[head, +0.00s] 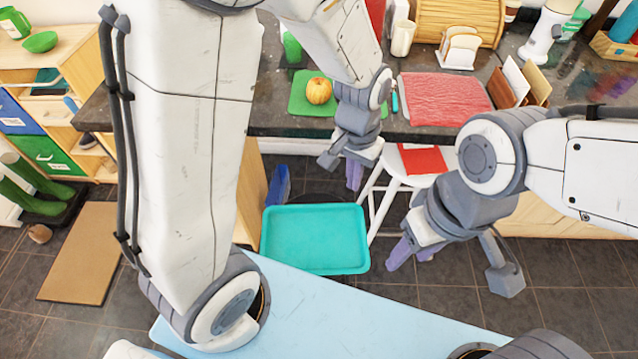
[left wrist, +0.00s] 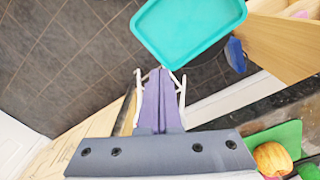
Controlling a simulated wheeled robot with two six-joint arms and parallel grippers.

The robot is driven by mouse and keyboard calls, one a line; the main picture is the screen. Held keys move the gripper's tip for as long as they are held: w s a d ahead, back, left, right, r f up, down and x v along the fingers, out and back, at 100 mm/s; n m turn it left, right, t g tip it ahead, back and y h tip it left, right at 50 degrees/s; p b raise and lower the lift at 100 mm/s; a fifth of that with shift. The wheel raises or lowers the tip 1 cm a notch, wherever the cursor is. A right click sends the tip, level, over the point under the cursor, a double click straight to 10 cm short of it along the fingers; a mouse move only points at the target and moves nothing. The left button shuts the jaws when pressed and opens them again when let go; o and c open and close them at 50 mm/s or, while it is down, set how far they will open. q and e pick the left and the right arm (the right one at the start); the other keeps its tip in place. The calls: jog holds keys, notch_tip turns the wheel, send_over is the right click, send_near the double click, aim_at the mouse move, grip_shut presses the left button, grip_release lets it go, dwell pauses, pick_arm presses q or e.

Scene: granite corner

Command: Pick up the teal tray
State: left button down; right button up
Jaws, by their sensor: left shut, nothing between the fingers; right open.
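The teal tray (head: 315,238) is a shallow rectangle with a raised rim, low in the middle of the head view, just beyond the edge of a light blue surface. It also shows at the top of the left wrist view (left wrist: 192,28), where it looks empty. My left gripper (head: 354,176) is shut and empty, up and to the right of the tray, apart from it. Its purple fingers (left wrist: 160,100) lie together in the left wrist view. My right gripper (head: 408,252) is open and empty, to the right of the tray, not touching it.
The dark counter (head: 425,128) holds a green board (head: 305,98) with an orange-yellow fruit (head: 318,91), and a red towel (head: 443,98). A blue item (head: 279,186) stands near the tray's far left corner.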

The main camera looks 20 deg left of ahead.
pick_arm(q)
jog(key=w+a+f+n, duration=0.2)
jog(key=w+a+f, duration=0.4)
jog(key=f, duration=0.3)
jog(key=n+b, duration=0.2)
jog(key=n, duration=0.1)
send_near(313, 207)
jog(key=shift+m, duration=0.3)
jog(key=f, duration=0.6)
jog(key=shift+w+d+f+p, duration=0.1)
jog(key=shift+d+f+p, duration=0.1)
jog(key=shift+f+p, duration=0.15)
pick_arm(e)
jog(key=shift+s+f, duration=0.1)
jog(key=shift+f, duration=0.85)
